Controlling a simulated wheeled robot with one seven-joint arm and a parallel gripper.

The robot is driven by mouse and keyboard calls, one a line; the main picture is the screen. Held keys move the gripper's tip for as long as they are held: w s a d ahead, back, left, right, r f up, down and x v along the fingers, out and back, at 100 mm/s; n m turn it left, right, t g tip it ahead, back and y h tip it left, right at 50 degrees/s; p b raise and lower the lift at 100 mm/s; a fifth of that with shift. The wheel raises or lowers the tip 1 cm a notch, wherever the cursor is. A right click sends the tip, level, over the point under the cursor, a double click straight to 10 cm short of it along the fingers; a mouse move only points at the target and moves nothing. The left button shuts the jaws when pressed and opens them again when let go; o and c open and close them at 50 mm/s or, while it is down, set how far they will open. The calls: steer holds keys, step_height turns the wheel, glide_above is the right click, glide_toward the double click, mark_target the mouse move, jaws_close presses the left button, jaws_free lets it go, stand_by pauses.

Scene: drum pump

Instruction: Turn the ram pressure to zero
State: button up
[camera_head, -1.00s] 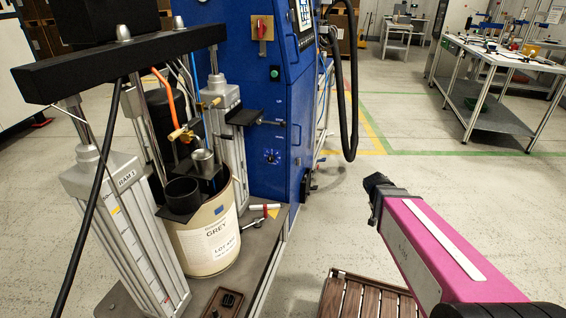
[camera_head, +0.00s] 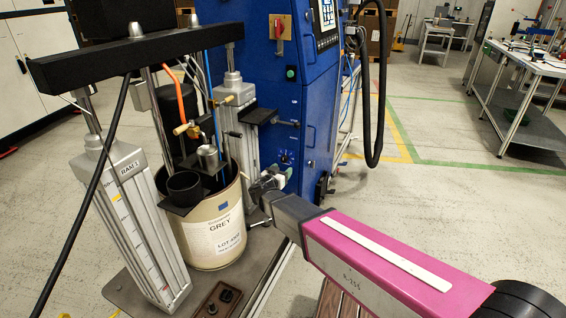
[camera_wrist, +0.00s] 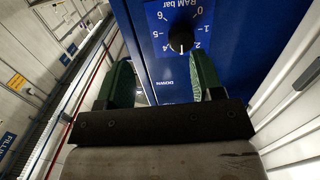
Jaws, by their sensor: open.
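The ram pressure knob is a small black dial (camera_wrist: 181,37) on a blue plate marked "RAM bar" with a scale from 0 to 6. In the wrist view its white mark points down the picture, between 2 and 4. In the head view the knob (camera_head: 285,157) sits low on the blue cabinet's front. My gripper (camera_wrist: 163,80) is open, with green-padded fingers apart and nothing between them. The knob lies beyond the fingertips, nearer the right finger. In the head view my gripper (camera_head: 267,182) is just below and left of the knob, beside the drum.
The drum labelled GREY (camera_head: 213,230) stands left of my gripper, between ram columns. A black-knobbed lever (camera_head: 285,123) sticks out above the knob. A black hose (camera_head: 378,90) hangs right of the blue cabinet (camera_head: 262,75).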

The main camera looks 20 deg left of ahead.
mark_target(283, 161)
steer(key=shift+t+y, duration=0.3)
steer(key=shift+y, duration=0.1)
steer(key=w, duration=0.2)
steer(key=w+a, duration=0.1)
steer(key=w, duration=0.3)
steer(key=shift+w+a+r, duration=0.15)
steer(key=shift+w+a, duration=0.15)
steer(key=shift+a, duration=0.1)
steer(key=c, duration=0.9)
